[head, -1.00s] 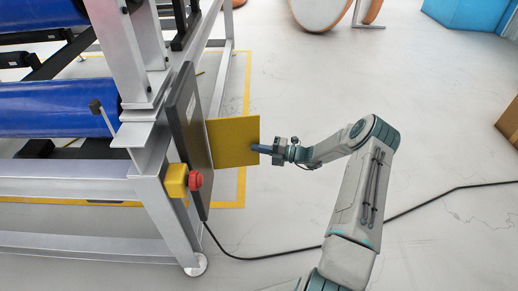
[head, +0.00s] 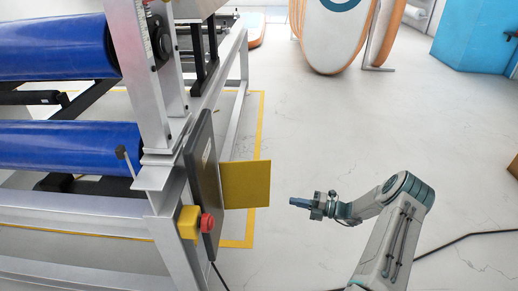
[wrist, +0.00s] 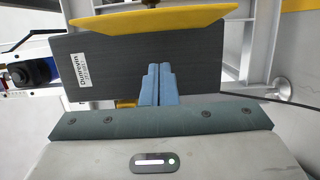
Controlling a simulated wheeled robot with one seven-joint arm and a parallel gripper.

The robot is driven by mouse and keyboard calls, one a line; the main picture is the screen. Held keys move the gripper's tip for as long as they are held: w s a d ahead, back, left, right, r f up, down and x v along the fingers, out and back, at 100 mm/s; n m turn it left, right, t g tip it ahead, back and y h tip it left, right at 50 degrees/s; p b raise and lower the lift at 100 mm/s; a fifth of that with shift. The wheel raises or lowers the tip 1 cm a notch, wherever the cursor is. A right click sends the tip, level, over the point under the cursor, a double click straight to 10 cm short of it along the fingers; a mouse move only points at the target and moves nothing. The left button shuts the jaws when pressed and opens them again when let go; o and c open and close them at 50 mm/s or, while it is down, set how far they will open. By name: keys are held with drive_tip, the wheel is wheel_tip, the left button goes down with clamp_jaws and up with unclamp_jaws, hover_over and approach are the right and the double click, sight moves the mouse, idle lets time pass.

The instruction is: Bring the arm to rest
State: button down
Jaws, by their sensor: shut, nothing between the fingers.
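My gripper (head: 299,203) is at the end of my arm, in the open space to the right of a yellow panel (head: 246,184). It is shut and empty, and a clear gap of floor shows between its tips and the panel. In the wrist view the two blue fingers (wrist: 158,85) stand together. Behind them is a dark grey plate (wrist: 205,58) with a white label, with a yellow edge above it. My arm is bent at the elbow.
A metal frame machine with blue rollers (head: 70,145) fills the left. A red button (head: 207,222) on a yellow box sits on its near corner. Orange-edged boards (head: 335,35) and a blue cabinet (head: 475,38) stand at the back. A black cable (head: 460,240) crosses open floor at the right.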

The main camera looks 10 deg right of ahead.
drive_tip(key=s+a+r+n+g+h+p, duration=0.35)
drive_tip(key=r+n, duration=0.35)
drive_tip(key=r, duration=0.3)
drive_tip(key=s+a+r+n+g+h+p, duration=0.25)
drive_tip(key=s+a+r+n+p, duration=0.2)
drive_tip(key=r+n, duration=0.4)
drive_tip(key=s+a+r+n+g+h+p, duration=0.2)
drive_tip(key=s+a+r+n+g+p, duration=0.25)
drive_tip(key=r, duration=0.75)
drive_tip(key=s+r+n+t+h+p, duration=0.2)
drive_tip(key=s+r+n+h+p, duration=0.2)
drive_tip(key=s+r+n, duration=0.5)
drive_tip(key=s+r+n+t+h+p, duration=0.3)
drive_tip(key=s+r+n+p, duration=0.5)
drive_tip(key=r+n, duration=0.4)
wheel_tip(320, 180, up, 2)
drive_tip(key=shift+s+a+r+h, duration=0.2)
drive_tip(key=shift+s+a+h, duration=0.2)
